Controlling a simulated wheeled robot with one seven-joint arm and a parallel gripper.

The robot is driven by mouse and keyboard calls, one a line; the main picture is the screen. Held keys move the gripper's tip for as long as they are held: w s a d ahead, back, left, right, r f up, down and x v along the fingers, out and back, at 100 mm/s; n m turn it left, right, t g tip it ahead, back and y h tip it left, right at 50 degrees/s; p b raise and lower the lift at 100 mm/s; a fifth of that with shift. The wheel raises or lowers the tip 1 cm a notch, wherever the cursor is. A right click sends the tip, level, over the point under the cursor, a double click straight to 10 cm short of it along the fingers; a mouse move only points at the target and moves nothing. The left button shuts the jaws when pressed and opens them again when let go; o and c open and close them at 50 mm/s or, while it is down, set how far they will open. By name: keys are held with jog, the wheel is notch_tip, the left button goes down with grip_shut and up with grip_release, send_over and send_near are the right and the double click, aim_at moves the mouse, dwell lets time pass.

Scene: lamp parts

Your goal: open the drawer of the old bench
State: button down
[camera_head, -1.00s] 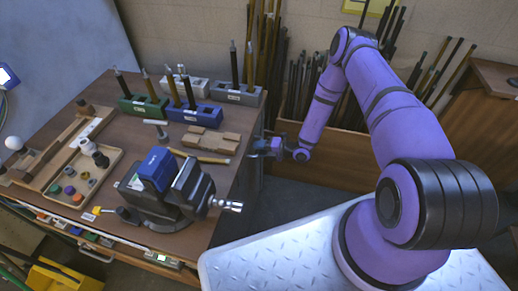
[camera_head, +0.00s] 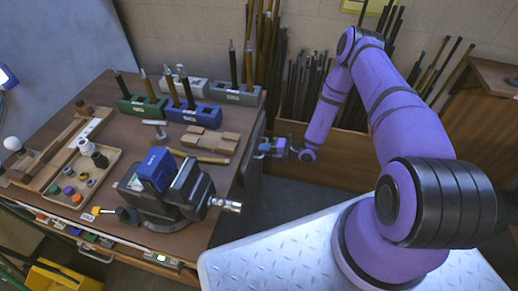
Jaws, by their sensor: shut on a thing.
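The old bench (camera_head: 131,86) has a dark wooden top and fills the left half of the view. My gripper (camera_head: 268,148) is at the bench's right side, just beyond the top's right edge. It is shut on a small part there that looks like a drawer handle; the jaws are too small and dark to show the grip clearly. The drawer front on that side is mostly hidden. Along the front-left edge, a narrow open space (camera_head: 97,256) shows small coloured items and a bar handle.
A vise (camera_head: 187,192) stands near the bench's front right corner, its screw end sticking out right. Tool blocks (camera_head: 195,115), wooden pieces (camera_head: 210,139) and a parts tray (camera_head: 112,158) lie on top. Rods in a wooden bin stand behind. A yellow bin (camera_head: 62,278) is at lower left.

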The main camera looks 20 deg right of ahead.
jog(key=f+v, duration=0.2)
jog(key=v, duration=0.8)
jog(key=f+v, duration=0.2)
jog(key=v, duration=0.9)
jog(key=shift+d, duration=0.4)
jog(key=shift+s+f, duration=0.15)
jog(key=c, duration=1.2)
grip_release()
jog(key=v, duration=1)
jog(key=shift+s+d, duration=0.2)
jog(key=shift+d, duration=0.1)
